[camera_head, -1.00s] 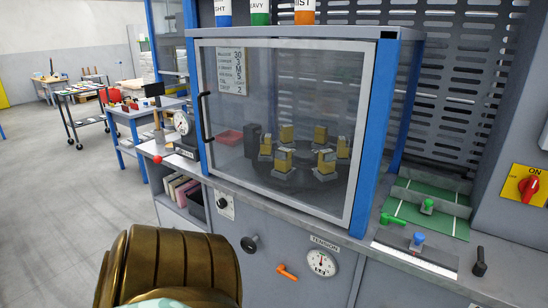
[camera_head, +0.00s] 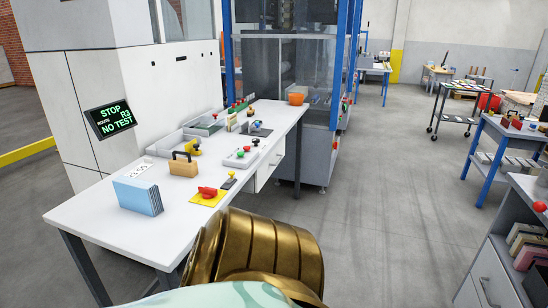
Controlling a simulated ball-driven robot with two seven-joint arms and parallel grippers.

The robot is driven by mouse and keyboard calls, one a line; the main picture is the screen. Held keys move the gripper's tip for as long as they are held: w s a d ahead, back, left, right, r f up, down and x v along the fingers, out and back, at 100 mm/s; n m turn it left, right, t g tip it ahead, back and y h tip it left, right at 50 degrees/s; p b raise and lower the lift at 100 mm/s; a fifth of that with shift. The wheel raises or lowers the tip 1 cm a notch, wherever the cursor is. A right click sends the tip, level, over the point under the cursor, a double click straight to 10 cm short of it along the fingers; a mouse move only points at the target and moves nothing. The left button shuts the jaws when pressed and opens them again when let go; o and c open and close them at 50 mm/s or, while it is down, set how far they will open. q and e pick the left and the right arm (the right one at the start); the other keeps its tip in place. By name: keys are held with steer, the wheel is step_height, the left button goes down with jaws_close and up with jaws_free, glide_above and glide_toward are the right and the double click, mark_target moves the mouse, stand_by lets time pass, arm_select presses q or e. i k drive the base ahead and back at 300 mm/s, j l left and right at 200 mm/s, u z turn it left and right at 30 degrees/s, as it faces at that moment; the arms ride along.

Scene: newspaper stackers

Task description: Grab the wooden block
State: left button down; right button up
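A wooden block (camera_head: 184,168) with a dark handle arched over its top stands upright on a white table (camera_head: 105,207). It sits behind a yellow plate with a red knob and to the right of a light blue stack. Neither gripper is in view. A brass-coloured rounded part of my own body fills the bottom middle of the picture, well apart from the block.
Around the block are the light blue stack (camera_head: 138,195), the red knob (camera_head: 207,192) and a yellow-and-black item (camera_head: 193,147). Trays line the table's back. A screen (camera_head: 110,117) hangs behind. Grey floor (camera_head: 390,200) is open to the right.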

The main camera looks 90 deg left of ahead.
mark_target(187, 168)
steer(key=u, duration=3.4)
steer(key=i+l+u, duration=0.15)
steer(key=u, duration=0.3)
steer(key=i+l+u, duration=0.15)
steer(key=u, duration=0.25)
steer(key=l, duration=0.1)
